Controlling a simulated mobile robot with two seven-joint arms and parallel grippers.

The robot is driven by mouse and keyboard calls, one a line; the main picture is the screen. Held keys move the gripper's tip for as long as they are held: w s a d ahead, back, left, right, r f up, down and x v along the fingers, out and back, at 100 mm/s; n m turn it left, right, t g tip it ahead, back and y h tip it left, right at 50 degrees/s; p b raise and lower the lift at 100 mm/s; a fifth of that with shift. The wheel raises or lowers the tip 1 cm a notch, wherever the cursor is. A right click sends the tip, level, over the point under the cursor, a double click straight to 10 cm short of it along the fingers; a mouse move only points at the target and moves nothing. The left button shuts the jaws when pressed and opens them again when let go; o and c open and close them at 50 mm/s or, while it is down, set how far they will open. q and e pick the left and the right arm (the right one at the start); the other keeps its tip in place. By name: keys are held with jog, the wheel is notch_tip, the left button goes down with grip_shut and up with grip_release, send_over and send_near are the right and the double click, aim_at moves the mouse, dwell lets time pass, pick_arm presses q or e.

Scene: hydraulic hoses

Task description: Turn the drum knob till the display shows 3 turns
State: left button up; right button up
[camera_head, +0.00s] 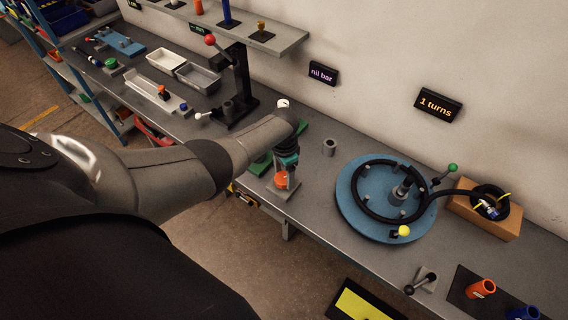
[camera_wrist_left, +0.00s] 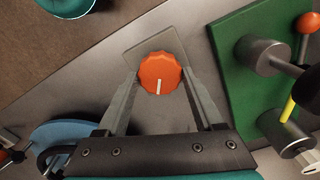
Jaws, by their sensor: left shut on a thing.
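The orange drum knob (camera_head: 281,180), with a white mark line, sits on a small grey plate on the bench. In the left wrist view the knob (camera_wrist_left: 159,70) is between the two fingertips, its white line pointing toward the palm. My left gripper (camera_head: 286,166) comes down over the knob from above and is shut on it; it also shows in the left wrist view (camera_wrist_left: 159,78). The display (camera_head: 438,105) on the wall reads "1 turns". The blue drum (camera_head: 375,229) lies to the right with a black hose coiled on it. My right gripper is not in view.
A second display (camera_head: 323,74) reads "nil bar". A cardboard-coloured box (camera_head: 486,218) holding the hose end stands right of the drum. A green plate (camera_wrist_left: 243,95) with fittings is close beside the gripper. A lever press (camera_head: 240,90) stands behind my left arm.

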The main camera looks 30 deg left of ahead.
pick_arm(q)
jog(key=n, duration=0.4)
jog(key=shift+a+n+p, duration=0.1)
jog(key=shift+n+p, duration=0.2)
jog(key=shift+p, duration=0.1)
jog(key=n, duration=0.5)
jog(key=shift+p, duration=0.35)
jog(key=n, duration=0.5)
jog(key=shift+n, duration=0.4)
jog(key=n, duration=0.5)
jog(key=shift+p, duration=0.35)
jog(key=n, duration=1.6)
jog(key=shift+n, duration=3)
